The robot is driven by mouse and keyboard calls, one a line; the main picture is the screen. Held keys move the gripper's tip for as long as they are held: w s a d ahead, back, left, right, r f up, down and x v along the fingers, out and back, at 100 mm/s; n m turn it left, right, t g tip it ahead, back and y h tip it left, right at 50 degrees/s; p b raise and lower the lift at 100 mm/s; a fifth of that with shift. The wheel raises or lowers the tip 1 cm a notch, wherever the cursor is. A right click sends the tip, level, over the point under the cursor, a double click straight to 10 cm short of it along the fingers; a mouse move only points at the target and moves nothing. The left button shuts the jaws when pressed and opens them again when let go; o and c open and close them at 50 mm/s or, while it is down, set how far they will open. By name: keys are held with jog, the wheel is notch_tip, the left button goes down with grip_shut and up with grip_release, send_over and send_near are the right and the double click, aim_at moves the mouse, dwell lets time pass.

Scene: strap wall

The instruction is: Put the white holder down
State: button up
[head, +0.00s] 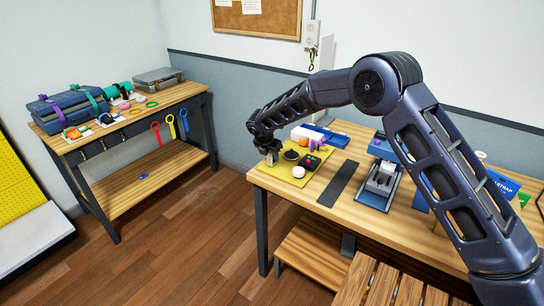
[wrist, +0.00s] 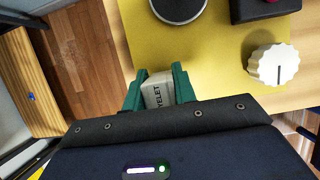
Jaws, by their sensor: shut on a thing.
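My gripper (wrist: 158,74) has two green fingers shut on the white holder (wrist: 157,94), a pale grey-white block with dark lettering, partly readable as "YELET". The holder sits between the fingers over the left edge of the yellow mat (wrist: 218,42). I cannot tell whether its underside touches the mat or is a little above it. In the head view my gripper (head: 270,155) is low at the left end of the mat (head: 284,180), on the right-hand workbench (head: 320,200); the holder is small and mostly hidden there.
On the mat are a white ribbed knob (wrist: 273,64), a dark round piece (wrist: 178,8) and a dark box (wrist: 264,8). A black strip (head: 338,184) lies right of the mat. The bench's left edge is close to my gripper. Another bench (head: 125,125) stands left, across open floor.

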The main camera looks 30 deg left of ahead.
jog(key=shift+f, duration=0.15)
jog(key=o, duration=1)
jog(key=shift+o, duration=0.2)
jog(key=v, duration=1.2)
